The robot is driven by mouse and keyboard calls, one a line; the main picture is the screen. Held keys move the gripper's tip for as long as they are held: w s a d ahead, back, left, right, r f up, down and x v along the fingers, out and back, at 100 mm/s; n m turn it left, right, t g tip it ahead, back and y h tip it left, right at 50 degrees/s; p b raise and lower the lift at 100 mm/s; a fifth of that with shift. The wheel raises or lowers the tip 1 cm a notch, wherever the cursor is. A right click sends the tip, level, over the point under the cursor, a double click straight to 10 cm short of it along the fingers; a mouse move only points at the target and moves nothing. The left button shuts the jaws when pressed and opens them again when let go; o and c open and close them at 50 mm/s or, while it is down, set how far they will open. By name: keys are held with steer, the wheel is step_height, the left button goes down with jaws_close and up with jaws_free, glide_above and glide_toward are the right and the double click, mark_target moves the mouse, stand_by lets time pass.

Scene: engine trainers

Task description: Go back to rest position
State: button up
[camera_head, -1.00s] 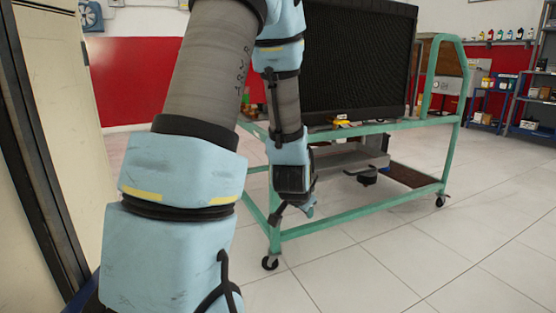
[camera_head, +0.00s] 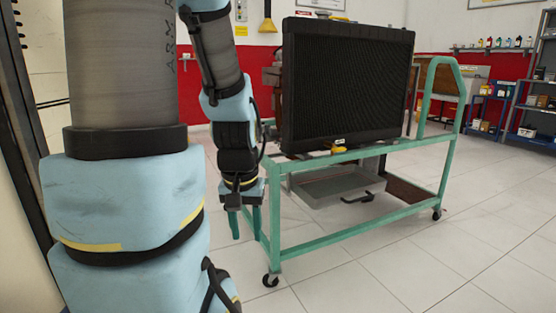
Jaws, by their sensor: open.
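My gripper (camera_head: 246,226) hangs downward at the left end of the green wheeled engine trainer frame (camera_head: 345,230). Its two fingers are apart and nothing shows between them. The black radiator (camera_head: 348,85) stands upright on the frame, to the right of my gripper. A yellow part (camera_head: 338,149) sits at the radiator's lower edge. My arm fills the left side of the view. Whether the gripper touches the frame cannot be told.
A grey tray (camera_head: 335,186) sits low inside the frame. Shelves (camera_head: 535,95) with small containers stand at the far right. A pale panel with a dark edge is close on the left. The tiled floor (camera_head: 440,265) at front right is clear.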

step_height(320, 180, up, 28)
steer(key=p, duration=2.6)
steer(key=shift+r, duration=0.2)
